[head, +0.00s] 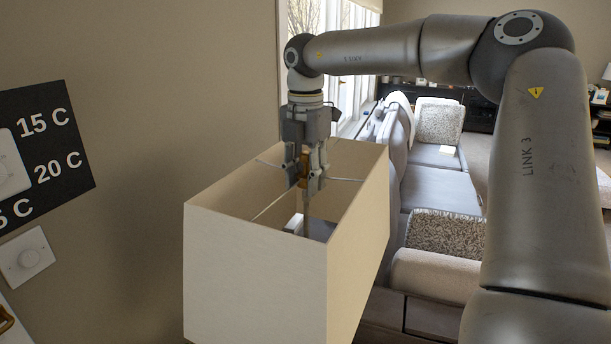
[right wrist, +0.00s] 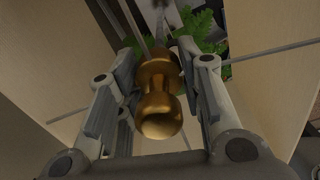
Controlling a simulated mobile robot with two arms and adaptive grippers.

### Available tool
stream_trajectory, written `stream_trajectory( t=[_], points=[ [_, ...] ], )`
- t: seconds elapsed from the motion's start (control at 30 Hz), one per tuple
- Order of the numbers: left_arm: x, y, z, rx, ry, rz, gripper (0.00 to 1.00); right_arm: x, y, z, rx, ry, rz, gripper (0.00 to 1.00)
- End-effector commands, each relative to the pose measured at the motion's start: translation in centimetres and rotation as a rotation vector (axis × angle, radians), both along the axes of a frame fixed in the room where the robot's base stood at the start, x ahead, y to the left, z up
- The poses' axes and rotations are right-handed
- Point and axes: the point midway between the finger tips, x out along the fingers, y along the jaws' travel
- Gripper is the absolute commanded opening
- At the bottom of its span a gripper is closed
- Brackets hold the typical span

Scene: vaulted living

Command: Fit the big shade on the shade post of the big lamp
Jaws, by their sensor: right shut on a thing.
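The big shade (head: 255,265) is a cream, box-shaped shade, open at the top, with thin metal spokes meeting near its middle. My right gripper (head: 306,183) points down into its top opening and is shut on the brass knob at the hub of the spokes. In the right wrist view the brass knob (right wrist: 160,100) sits between the two fingers, and the shade's inner walls (right wrist: 50,75) show on both sides. A thin brownish rod shows below the fingers in the head view; I cannot tell whether it is the lamp's post. The big lamp is otherwise hidden by the shade. My left gripper is out of view.
A grey sofa (head: 440,185) with cushions stands behind and right of the shade. Green leaves (right wrist: 205,30) show through the shade in the right wrist view.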

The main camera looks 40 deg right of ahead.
Motion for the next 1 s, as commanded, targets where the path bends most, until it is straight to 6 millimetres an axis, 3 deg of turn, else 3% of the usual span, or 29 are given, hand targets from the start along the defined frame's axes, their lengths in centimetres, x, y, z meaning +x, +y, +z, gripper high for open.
stream_trajectory(
  t=[1.0],
  points=[
    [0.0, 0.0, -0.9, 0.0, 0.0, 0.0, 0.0, 0.0, 0.0, -1.2, -0.001, -0.002, 0.001, 0.0]
  ],
)
